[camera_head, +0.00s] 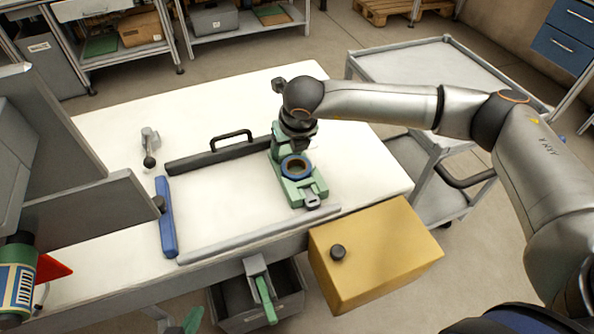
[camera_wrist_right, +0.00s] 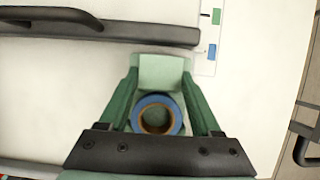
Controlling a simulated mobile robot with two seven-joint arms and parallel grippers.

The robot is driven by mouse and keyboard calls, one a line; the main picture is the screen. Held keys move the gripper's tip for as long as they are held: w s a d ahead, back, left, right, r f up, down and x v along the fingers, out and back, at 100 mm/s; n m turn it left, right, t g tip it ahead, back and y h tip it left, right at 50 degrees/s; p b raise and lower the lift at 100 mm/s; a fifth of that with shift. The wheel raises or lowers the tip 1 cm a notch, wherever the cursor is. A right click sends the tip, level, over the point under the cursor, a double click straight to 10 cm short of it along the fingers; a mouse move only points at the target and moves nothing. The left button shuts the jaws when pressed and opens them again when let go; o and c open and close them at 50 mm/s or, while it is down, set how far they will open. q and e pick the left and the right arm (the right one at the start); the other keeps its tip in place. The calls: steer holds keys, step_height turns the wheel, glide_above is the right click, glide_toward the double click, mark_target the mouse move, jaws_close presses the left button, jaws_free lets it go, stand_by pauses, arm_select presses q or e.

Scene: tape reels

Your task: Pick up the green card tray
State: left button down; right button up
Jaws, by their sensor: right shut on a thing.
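The green card tray (camera_head: 306,190) is on the white tabletop, beyond the yellow box. A blue ring-shaped reel (camera_head: 296,166) with a brown inner ring lies on it. In the right wrist view the tray's pale green block (camera_wrist_right: 161,70) and the blue reel (camera_wrist_right: 157,114) show between two dark green fingers. My right gripper (camera_head: 298,132) is over the tray's far end and is shut on the tray. In the head view the arm hides its fingertips. I cannot tell whether the tray touches the table.
A dark rail (camera_head: 205,160) with a black handle, a blue bar (camera_head: 165,217) and a grey front rail (camera_head: 255,235) border a clear white area left of the tray. A yellow box (camera_head: 375,255) stands at the front. A grey cart (camera_head: 420,65) is at the right.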

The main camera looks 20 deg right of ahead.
jaws_close()
steer(key=shift+r, duration=0.15)
